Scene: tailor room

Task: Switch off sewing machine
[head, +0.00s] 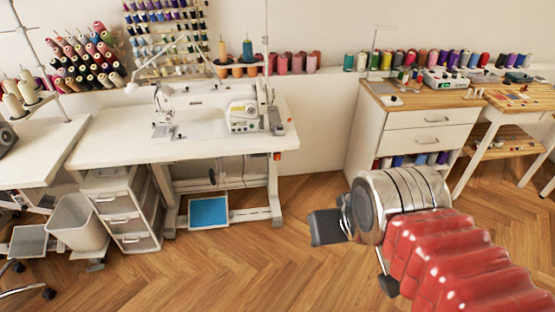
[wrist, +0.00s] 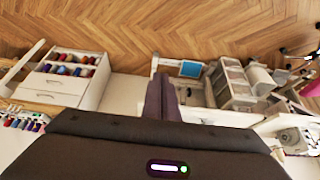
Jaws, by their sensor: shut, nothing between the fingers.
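The white sewing machine (head: 243,115) stands on a white table (head: 110,145) at the left of the head view. A small orange-red part (head: 277,155) shows under the table's right front edge; I cannot tell what it is. A blue pedal (head: 208,211) is low between the table legs, and it also shows in the wrist view (wrist: 190,68). My gripper (head: 328,226) is shut and empty, in front and to the right of the table, apart from it. Its dark fingers (wrist: 162,97) are together in the wrist view, where the gripper body hides much of the scene.
A white drawer cabinet (head: 418,125) with a wooden top stands to the right. A drawer unit (head: 122,210) and a waste bin (head: 77,222) stand at the left. Thread spools line the wall. The wooden floor (head: 240,265) before the table is clear.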

